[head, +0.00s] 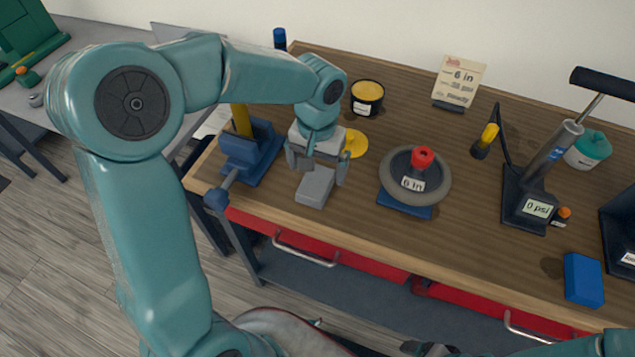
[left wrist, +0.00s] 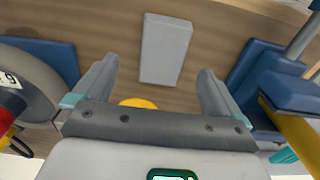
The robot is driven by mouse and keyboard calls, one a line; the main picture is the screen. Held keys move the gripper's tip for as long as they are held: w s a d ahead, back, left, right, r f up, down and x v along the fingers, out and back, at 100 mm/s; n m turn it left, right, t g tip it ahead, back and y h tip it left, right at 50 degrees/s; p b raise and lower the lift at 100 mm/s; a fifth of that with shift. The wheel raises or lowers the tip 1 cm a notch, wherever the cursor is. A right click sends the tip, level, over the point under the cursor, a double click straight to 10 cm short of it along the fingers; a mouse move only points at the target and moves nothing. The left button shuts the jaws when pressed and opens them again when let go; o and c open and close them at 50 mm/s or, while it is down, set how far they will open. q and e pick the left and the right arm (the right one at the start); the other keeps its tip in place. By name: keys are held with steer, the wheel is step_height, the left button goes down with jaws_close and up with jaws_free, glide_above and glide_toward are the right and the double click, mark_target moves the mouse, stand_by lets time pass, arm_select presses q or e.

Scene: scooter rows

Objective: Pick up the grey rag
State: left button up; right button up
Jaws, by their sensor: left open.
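The grey rag (head: 315,186) is a flat, light grey block-like piece on the wooden bench top near the front edge, left of the grey wheel. It also shows in the left wrist view (left wrist: 165,48), lying beyond the fingers. My left gripper (head: 317,168) is open and empty, just behind and above the rag. In the left wrist view the fingers (left wrist: 157,68) are spread wider than the rag, with the rag between their lines and a gap before it. Of my right arm only a teal part shows at the bottom right; its gripper is not visible.
A blue vise (head: 248,155) with a yellow post stands close left of the gripper. A grey wheel (head: 432,188) on a blue stand is close right. A yellow disc (head: 355,143) lies behind. A pump (head: 530,190) and blue block (head: 583,279) are further right.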

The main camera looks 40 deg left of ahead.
mark_target(316, 181)
arm_select(q)
steer(key=shift+s+a+f, duration=0.1)
steer(key=shift+s+f, duration=0.05)
steer(key=shift+f, duration=0.1)
steer(key=f, duration=0.4)
steer(key=shift+w+a+f+p, duration=0.1)
steer(key=shift+w+f+p, duration=0.2)
steer(key=shift+f+p, duration=0.1)
steer(key=shift+s+f, duration=0.1)
steer(key=shift+f, duration=0.1)
steer(key=c, duration=1.1)
